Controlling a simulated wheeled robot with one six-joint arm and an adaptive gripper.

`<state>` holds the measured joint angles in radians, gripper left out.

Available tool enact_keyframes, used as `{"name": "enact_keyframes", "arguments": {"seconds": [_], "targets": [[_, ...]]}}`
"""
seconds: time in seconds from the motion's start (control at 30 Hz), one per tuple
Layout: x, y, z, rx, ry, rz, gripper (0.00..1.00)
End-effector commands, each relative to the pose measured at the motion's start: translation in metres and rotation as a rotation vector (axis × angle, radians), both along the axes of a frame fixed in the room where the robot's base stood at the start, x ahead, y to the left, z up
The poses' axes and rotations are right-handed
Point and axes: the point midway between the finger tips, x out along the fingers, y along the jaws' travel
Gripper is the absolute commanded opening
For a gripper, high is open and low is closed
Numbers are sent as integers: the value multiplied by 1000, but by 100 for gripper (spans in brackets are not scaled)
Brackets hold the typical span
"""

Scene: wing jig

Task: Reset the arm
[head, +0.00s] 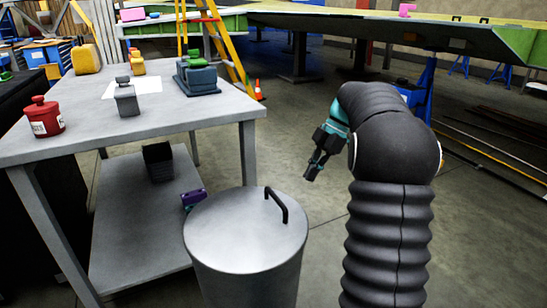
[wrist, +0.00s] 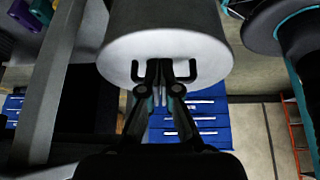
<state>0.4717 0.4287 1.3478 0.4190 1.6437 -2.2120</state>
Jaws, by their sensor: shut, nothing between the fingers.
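My arm (head: 388,230) rises at the right in the head view and bends over at the top. My gripper (head: 311,174) hangs from it, pointing down and left, in the air to the upper right of the bin's black handle (head: 279,202). It looks apart from the handle. In the wrist view my gripper (wrist: 159,66) has its fingers together with nothing between them. They overlap the middle of the handle in that picture. The grey round bin (head: 246,232) has its lid on.
A grey table (head: 185,120) at left holds a red jar (head: 45,117), a grey canister (head: 126,100) and yellow containers. A purple item (head: 193,199) and dark box (head: 158,160) are on its lower shelf. A yellow ladder (head: 225,45) and green wing (head: 420,30) stand behind.

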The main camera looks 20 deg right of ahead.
Motion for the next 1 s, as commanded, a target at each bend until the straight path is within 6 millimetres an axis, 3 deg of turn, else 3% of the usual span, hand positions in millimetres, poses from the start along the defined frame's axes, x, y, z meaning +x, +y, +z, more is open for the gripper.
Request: {"name": "enact_keyframes", "arguments": {"seconds": [0.27,0.37,0.53,0.77,1.0], "targets": [[3,-1,-1,-12,49,-117,0],[9,-7,-5,-43,104,-283,0],[5,-15,-39,-101,262,-628,0],[-28,-8,-59,-192,407,-1084,0],[-82,27,-50,-249,432,-1513,0]]}}
